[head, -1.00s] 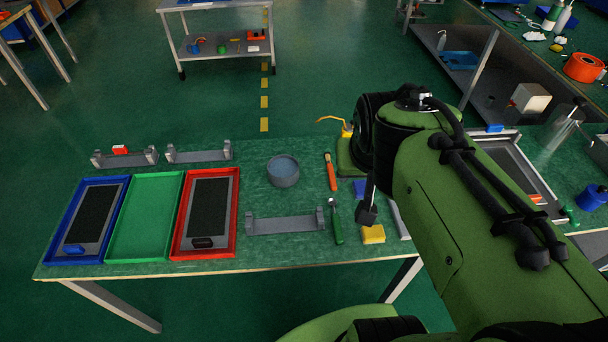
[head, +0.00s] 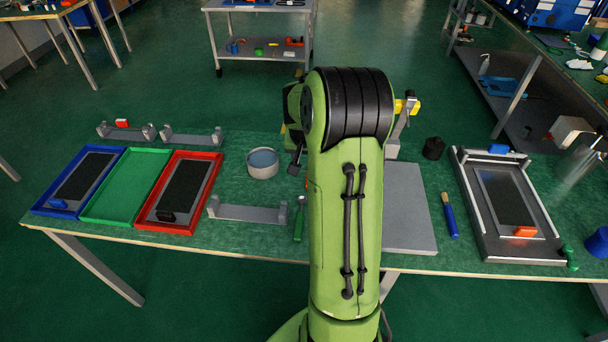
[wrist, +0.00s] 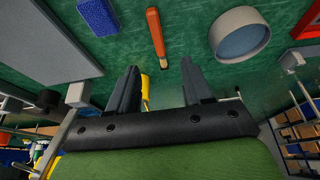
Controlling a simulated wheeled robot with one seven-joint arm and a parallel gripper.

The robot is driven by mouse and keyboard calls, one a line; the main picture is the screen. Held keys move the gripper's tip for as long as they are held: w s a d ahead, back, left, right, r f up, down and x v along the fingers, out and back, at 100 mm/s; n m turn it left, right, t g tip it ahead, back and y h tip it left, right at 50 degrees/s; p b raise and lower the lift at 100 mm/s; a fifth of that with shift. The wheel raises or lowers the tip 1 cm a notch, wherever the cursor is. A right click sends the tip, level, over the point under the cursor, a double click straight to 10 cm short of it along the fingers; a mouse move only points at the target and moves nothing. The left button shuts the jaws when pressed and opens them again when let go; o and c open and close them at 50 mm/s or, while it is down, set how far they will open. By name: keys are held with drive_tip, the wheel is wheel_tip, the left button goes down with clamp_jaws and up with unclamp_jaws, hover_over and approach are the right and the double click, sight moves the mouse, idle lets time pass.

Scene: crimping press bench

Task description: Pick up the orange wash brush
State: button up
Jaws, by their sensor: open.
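The brush lies beyond the fingertips, roughly in line with the gap, and is not touched. In the head view my arm covers most of the brush's spot, and only a dark gripper part shows left of the arm.
A grey bowl of bluish liquid (wrist: 240,35) stands right of the brush; a blue block (wrist: 98,16) lies left of it. A green-handled tool (head: 299,219) and grey bracket (head: 248,212) lie near the front. A red tray (head: 218,190) is further left.

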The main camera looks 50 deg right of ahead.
drive_tip(key=b+x, duration=0.1)
drive_tip(key=x, duration=0.6)
drive_tip(key=shift+d+f, duration=0.1)
drive_tip(key=shift+f, duration=0.05)
drive_tip(key=b+x, duration=0.2)
drive_tip(key=x, duration=0.3)
drive_tip(key=shift+s, duration=0.15)
drive_tip(key=shift+c, duration=0.5)
clamp_jaws()
